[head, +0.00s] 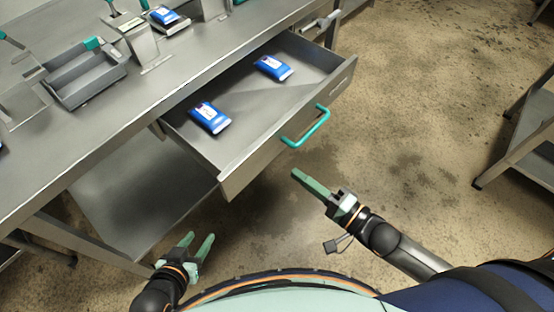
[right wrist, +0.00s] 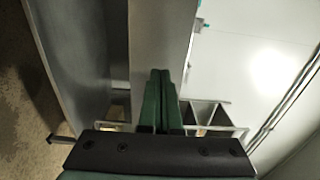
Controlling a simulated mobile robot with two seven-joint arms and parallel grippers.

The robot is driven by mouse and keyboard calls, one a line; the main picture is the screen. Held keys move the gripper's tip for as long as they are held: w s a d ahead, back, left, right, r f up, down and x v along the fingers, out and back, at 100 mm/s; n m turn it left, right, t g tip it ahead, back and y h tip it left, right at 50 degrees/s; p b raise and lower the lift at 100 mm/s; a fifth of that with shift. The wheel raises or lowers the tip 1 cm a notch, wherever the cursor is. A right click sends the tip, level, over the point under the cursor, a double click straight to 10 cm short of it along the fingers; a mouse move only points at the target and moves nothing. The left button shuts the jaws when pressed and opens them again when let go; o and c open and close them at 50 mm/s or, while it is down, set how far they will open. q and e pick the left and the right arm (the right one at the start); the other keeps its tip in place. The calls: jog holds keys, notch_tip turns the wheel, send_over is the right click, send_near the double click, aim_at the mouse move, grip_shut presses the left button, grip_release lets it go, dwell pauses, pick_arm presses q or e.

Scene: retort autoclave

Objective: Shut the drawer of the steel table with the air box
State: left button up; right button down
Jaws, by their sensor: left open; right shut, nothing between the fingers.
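The steel table (head: 190,72) runs diagonally across the upper left of the head view. Its drawer (head: 240,170) stands pulled out, with a green handle (head: 310,128) on its front. Two blue-and-white packs lie in the drawer, one nearer (head: 209,117) and one farther back (head: 273,67). My right gripper (head: 297,174) is shut and empty, in front of the drawer and apart from the handle. Its green fingers also show closed together in the right wrist view (right wrist: 157,85). My left gripper (head: 198,241) is open and empty, below and left of the drawer. I cannot clearly identify the air box.
A grey divided bin (head: 85,78) and another blue pack (head: 166,18) are on the table top. A lower shelf (head: 140,190) lies under the table. Another table (head: 525,150) stands at the right edge. The floor (head: 430,130) between is clear.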

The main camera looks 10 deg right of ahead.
aim_at(267, 153)
jog(key=x, duration=0.6)
jog(key=shift+b, duration=0.4)
pick_arm(q)
jog(key=shift+s+a+f, duration=0.2)
jog(key=shift+f, duration=0.3)
pick_arm(e)
jog(key=shift+w+a, duration=0.4)
jog(key=shift+w, duration=0.1)
